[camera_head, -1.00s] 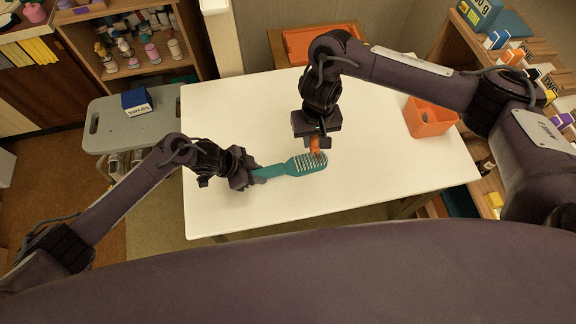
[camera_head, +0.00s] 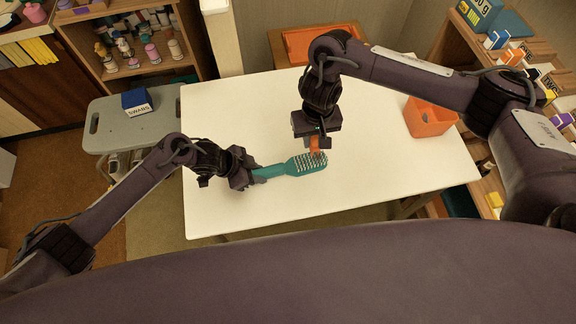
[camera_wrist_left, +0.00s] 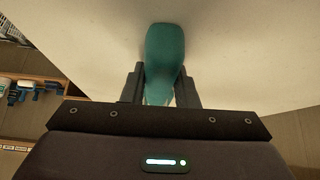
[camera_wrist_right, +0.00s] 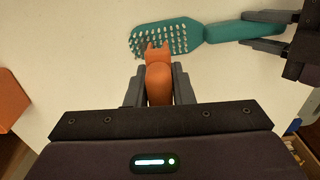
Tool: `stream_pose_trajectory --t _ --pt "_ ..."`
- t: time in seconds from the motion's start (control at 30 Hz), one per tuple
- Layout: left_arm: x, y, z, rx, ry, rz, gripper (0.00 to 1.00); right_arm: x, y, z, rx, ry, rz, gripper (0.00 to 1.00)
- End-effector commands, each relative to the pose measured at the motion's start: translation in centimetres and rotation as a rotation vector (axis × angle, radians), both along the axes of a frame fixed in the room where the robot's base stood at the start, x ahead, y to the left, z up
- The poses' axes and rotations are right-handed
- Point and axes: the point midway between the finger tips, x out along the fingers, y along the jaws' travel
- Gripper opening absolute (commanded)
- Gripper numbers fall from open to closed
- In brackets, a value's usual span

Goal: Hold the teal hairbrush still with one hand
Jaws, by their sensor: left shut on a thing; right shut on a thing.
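The teal hairbrush (camera_head: 292,167) lies over the white table with its bristles facing up and its head to the right. It also shows in the right wrist view (camera_wrist_right: 205,33). My left gripper (camera_head: 254,174) is shut on the handle end, and the handle stands between its fingers in the left wrist view (camera_wrist_left: 164,70). My right gripper (camera_head: 314,142) is shut on an orange tool (camera_wrist_right: 159,75) with a forked tip. The tool's tip is at the bristles of the brush head. I cannot tell whether it touches them.
The white table (camera_head: 400,175) is mostly clear around the brush. An orange open bin (camera_head: 430,118) stands at its right side. A grey stool (camera_head: 125,125) with a blue box (camera_head: 137,101) is at the left. Shelves with goods flank both sides.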

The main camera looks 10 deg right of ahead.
Motion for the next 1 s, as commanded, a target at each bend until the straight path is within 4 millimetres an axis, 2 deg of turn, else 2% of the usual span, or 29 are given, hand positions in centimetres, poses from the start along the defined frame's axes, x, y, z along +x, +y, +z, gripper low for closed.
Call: stream_pose_trajectory --t 0.47,1.0 --pt "-0.3 0.1 -0.3 0.005 0.006 -0.001 0.00 0.0 0.0 -0.3 0.000 0.001 0.000 0.03" --pt "-0.4 0.2 -0.4 0.007 0.008 -0.002 0.00 -0.5 0.8 -5.1 0.001 0.001 -0.001 0.03"
